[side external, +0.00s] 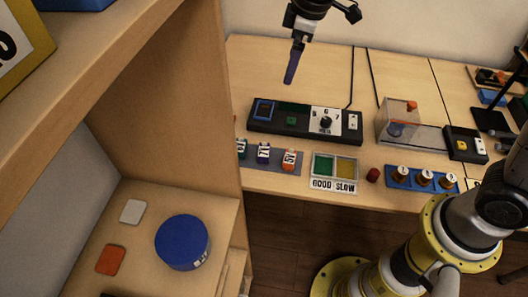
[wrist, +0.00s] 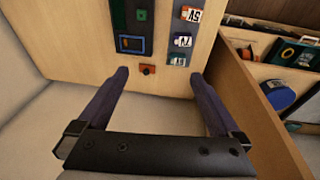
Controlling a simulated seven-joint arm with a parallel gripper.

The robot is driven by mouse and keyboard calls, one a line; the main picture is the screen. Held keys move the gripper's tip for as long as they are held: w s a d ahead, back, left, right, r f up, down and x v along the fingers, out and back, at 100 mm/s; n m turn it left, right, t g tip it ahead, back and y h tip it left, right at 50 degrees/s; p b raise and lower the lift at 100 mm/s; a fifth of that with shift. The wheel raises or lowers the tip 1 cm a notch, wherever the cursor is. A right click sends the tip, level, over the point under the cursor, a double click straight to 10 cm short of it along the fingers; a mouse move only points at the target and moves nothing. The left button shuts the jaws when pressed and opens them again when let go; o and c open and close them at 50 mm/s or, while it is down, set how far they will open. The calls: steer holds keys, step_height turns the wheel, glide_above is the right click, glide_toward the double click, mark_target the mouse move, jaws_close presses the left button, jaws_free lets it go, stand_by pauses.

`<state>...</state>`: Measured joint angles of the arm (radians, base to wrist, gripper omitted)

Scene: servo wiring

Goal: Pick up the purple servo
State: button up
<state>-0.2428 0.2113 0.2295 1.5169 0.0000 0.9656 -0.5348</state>
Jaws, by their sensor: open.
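The purple servo (side external: 263,153) stands on a grey mat (side external: 272,167) between a green servo (side external: 241,148) and an orange servo (side external: 289,159). In the wrist view the purple servo (wrist: 183,40) is in the middle of the row, above and right of centre. There the orange servo (wrist: 190,14) is above it and the green one (wrist: 178,61) below it. My gripper (side external: 289,80) is high above the table, behind and apart from the servos. Its two long purple fingers are wide open and empty in the wrist view (wrist: 160,74).
A black console (side external: 305,123) with a dial stands behind the servos. A tray with green and yellow sections (side external: 335,165) is right of them. A wooden shelf wall (side external: 212,80) rises close to their left. A small red-orange item (wrist: 148,69) lies near the table edge.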

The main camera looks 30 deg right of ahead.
steer(key=w+a+f+n+g, duration=0.15)
steer(key=a+f, duration=0.35)
steer(key=f, duration=0.5)
steer(key=g, duration=0.1)
glide_above(264, 149)
steer(key=shift+h, duration=0.3)
steer(key=f, duration=1)
steer(key=shift+s+d+f, duration=0.25)
steer(key=shift+d+f, duration=0.1)
steer(key=shift+d, duration=0.05)
steer(key=shift+w+a+f, duration=0.1)
steer(key=shift+a+f, duration=0.05)
steer(key=shift+f, duration=0.85)
steer(key=shift+w+a+f, duration=0.1)
steer(key=shift+a+f, duration=0.05)
steer(key=shift+f, duration=0.8)
steer(key=shift+a+f, duration=0.15)
steer(key=shift+f, duration=0.85)
steer(key=c, duration=1.4)
